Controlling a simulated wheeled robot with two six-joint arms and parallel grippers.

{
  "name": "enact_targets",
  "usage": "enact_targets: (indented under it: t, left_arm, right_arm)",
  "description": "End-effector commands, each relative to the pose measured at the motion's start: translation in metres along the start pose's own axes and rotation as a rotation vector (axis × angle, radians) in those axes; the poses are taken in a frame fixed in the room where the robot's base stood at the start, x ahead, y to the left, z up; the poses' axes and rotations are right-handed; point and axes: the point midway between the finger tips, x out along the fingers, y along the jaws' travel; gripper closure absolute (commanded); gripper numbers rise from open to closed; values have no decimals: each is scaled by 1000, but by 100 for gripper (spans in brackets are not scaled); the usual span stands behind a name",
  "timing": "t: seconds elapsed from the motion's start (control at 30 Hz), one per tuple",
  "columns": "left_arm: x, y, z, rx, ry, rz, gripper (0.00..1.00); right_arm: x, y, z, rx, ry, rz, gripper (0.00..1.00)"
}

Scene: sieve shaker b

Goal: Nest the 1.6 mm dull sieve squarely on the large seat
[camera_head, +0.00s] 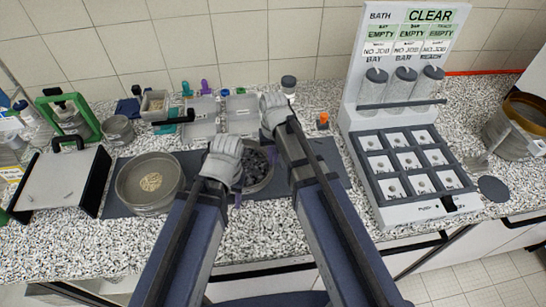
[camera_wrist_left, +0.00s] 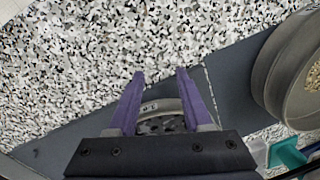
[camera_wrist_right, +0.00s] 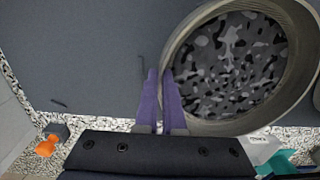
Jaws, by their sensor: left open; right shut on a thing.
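A round metal sieve (camera_head: 262,183) with a grey rim and a dark speckled inside is at the middle of the dark mat, partly hidden by my grippers. In the right wrist view the sieve (camera_wrist_right: 295,30) fills the upper right. My right gripper (camera_wrist_right: 165,80) is shut on its rim. My left gripper (camera_head: 225,160) is open above its left side; in the left wrist view its purple fingers (camera_wrist_left: 160,85) stand apart, with a rim and a small unreadable label between them. A wider round metal pan (camera_head: 124,190) with tan grains stands at left. I cannot tell which part is the large seat.
A sloped tray (camera_head: 55,185) with black sides stands far left, beside a green frame (camera_head: 85,122). Clear bins (camera_head: 240,112) stand behind the sieve. A white station (camera_head: 365,110) with tubes and a grid is at right. A round vessel (camera_head: 505,140) is far right.

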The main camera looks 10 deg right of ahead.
Motion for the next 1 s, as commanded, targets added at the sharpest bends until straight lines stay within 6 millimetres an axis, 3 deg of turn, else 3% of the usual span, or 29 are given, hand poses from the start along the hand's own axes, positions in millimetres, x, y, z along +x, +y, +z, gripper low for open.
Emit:
enact_targets:
  t: [0.37,0.4,0.7,1.0]
  left_arm:
    - [2,0,0,0,0,0,50]
    - [2,0,0,0,0,0,50]
    - [2,0,0,0,0,0,50]
    - [0,0,0,0,0,0,50]
  right_arm:
    - [2,0,0,0,0,-1,100]
    - [2,0,0,0,0,-1,92]
    - [2,0,0,0,0,0,59]
    - [0,0,0,0,0,1,59]
